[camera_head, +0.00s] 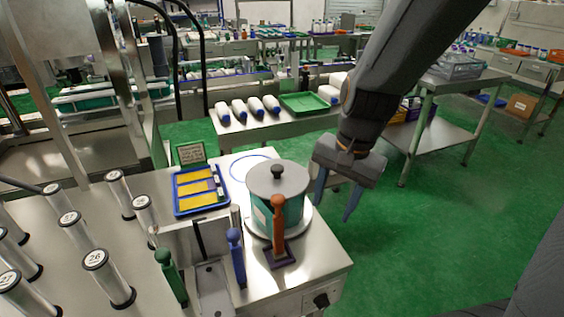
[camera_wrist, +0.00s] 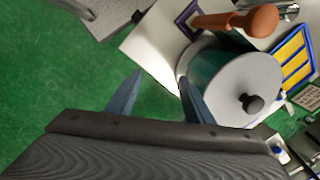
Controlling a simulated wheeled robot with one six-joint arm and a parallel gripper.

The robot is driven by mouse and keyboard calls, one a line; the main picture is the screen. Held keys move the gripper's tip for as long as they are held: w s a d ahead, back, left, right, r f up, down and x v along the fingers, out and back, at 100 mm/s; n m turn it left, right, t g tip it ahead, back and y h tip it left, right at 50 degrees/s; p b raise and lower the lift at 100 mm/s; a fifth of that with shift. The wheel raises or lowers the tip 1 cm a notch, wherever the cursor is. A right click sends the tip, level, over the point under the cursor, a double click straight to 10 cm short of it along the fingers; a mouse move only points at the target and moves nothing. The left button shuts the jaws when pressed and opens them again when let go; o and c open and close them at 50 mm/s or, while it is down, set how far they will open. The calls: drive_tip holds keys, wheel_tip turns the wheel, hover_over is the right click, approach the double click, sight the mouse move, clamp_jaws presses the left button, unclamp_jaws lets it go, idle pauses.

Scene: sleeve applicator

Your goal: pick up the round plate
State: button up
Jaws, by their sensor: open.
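A grey round plate with a black knob (camera_head: 263,181) lies flat on top of a teal cylinder (camera_head: 292,213) at the front right of the steel bench. The cylinder stands on a wider white round base (camera_head: 252,222). My gripper (camera_head: 334,207) is open and empty, to the right of the plate in the head view and apart from it. In the wrist view its two blue fingers (camera_wrist: 160,78) point towards the bench edge, with the right finger overlapping the cylinder's edge in the picture.
An orange-handled tool (camera_head: 278,225) stands right in front of the cylinder, with blue (camera_head: 235,250) and green (camera_head: 166,268) handles to its left. A blue tray with yellow strips (camera_head: 177,212) lies behind left. Several clear tubes stand at the left. Green floor right of the bench is free.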

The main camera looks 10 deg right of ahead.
sight(277, 167)
drive_tip(key=w+a+r+m+t+y+p, duration=0.1)
drive_tip(key=w+a+r+m+p, duration=0.1)
drive_tip(key=w+a+r+m, duration=0.35)
drive_tip(key=w+a+r+m+y+p, duration=0.25)
drive_tip(key=r+m, duration=0.35)
drive_tip(key=m, duration=0.4)
drive_tip(key=shift+m+h, duration=0.25)
drive_tip(key=shift+h, duration=0.2)
drive_tip(key=shift+w+p+x, duration=0.2)
drive_tip(key=shift+p+x, duration=0.1)
drive_tip(key=shift+x, duration=1.65)
drive_tip(key=shift+w+p+x, duration=0.25)
drive_tip(key=shift+x, duration=1.75)
drive_tip(key=shift+r, duration=0.15)
clamp_jaws()
